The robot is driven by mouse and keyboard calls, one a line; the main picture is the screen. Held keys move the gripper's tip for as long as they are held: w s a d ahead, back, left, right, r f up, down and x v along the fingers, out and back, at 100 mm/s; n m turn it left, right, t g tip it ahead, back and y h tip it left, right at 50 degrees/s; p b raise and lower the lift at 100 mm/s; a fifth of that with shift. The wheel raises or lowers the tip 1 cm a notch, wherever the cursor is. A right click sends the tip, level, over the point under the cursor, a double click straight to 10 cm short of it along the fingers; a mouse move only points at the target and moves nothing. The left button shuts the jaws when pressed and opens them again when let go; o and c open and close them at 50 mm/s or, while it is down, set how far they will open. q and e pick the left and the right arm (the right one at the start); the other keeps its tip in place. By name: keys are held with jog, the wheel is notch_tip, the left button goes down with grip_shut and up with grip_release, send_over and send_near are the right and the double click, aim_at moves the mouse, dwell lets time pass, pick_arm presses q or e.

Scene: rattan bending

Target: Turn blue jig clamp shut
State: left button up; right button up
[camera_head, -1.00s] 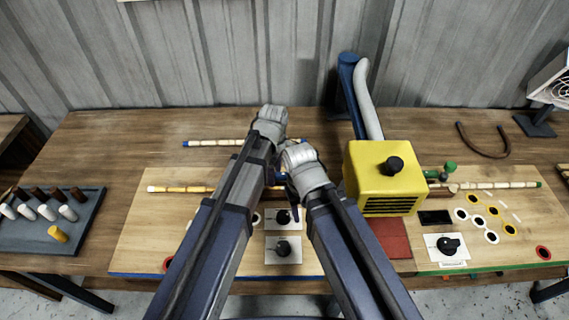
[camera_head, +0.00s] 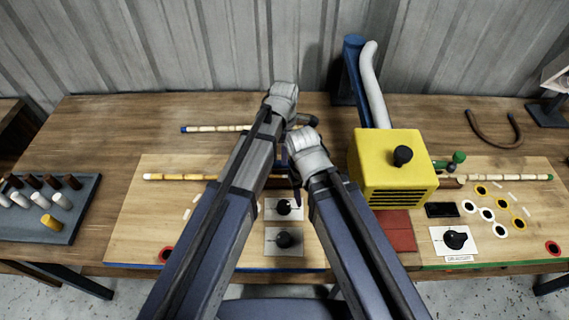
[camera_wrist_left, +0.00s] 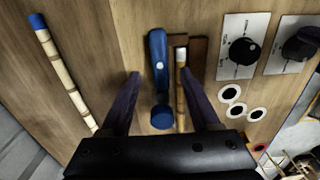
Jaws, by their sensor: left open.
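In the left wrist view the blue jig clamp shows a long blue lever (camera_wrist_left: 158,58) and a round blue knob (camera_wrist_left: 162,117) on the wooden board. A short rattan piece (camera_wrist_left: 181,85) lies beside it against a brown block (camera_wrist_left: 198,62). My left gripper (camera_wrist_left: 159,80) is open and empty, its two dark fingers on either side of the clamp and the rattan piece. Whether the fingers touch the lever I cannot tell. In the head view my arms hide the clamp.
A yellow box (camera_head: 393,170) with a hose stands close on the right. A blue-tipped rattan stick (camera_head: 210,129) lies behind. A tray of pegs (camera_head: 52,230) is at far left.

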pick_arm(q)
notch_tip(320, 180, down, 5)
jog(key=b, duration=0.4)
pick_arm(e)
notch_tip(320, 180, down, 5)
jog(key=shift+r, duration=0.1)
pick_arm(q)
jog(key=shift+r, duration=0.1)
grip_shut()
